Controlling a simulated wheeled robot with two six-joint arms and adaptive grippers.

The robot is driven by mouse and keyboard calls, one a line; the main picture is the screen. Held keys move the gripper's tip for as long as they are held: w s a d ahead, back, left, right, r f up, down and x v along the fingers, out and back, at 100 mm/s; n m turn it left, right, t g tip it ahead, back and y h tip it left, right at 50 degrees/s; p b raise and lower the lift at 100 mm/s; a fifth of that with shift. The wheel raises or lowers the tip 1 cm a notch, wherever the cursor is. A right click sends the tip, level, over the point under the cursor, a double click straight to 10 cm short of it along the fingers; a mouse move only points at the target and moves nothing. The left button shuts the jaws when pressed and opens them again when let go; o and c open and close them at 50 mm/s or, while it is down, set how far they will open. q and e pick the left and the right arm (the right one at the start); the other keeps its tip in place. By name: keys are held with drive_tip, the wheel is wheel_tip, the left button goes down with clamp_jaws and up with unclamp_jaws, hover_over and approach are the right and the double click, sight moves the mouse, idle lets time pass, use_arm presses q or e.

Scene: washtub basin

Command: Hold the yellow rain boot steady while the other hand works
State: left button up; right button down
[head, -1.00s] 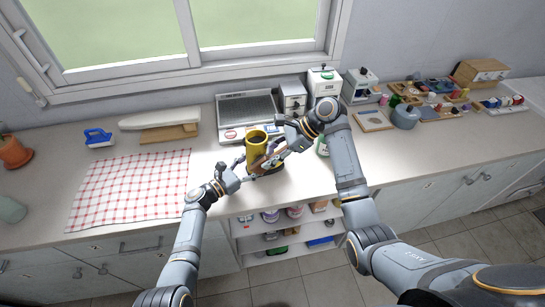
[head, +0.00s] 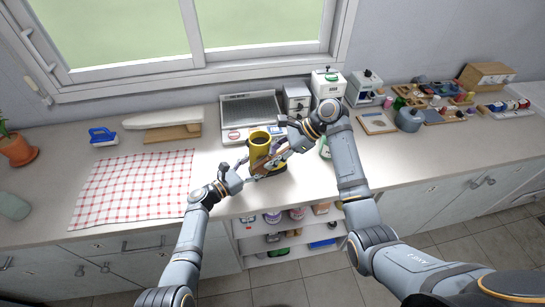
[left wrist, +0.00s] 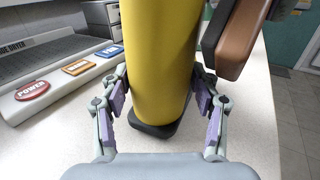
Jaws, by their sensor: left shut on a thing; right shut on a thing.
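The yellow rain boot (head: 260,146) stands upright on the counter, its dark opening facing up. It fills the middle of the left wrist view (left wrist: 160,55), with its dark sole (left wrist: 155,128) on the counter. My left gripper (head: 246,168) is shut on the boot's lower shaft, one purple-padded finger on each side. My right gripper (head: 288,146) is shut on a brown brush-like thing (head: 274,160) held against or very near the boot's right side. That thing also shows in the left wrist view (left wrist: 240,42). My right gripper's fingertips are partly hidden.
A shoe dryer (head: 250,107) stands just behind the boot. A red checked cloth (head: 135,187) lies to the left. A green-and-white bottle (head: 324,148) stands close to my right arm. Small goods and trays crowd the far right. The counter's front edge is near.

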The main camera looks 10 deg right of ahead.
drive_tip(key=shift+r, duration=0.65)
drive_tip(key=shift+f, duration=1.3)
drive_tip(key=shift+w, duration=0.1)
idle(1.3)
drive_tip(key=shift+r, duration=0.15)
drive_tip(key=shift+r, duration=1.1)
drive_tip(key=shift+f, duration=0.6)
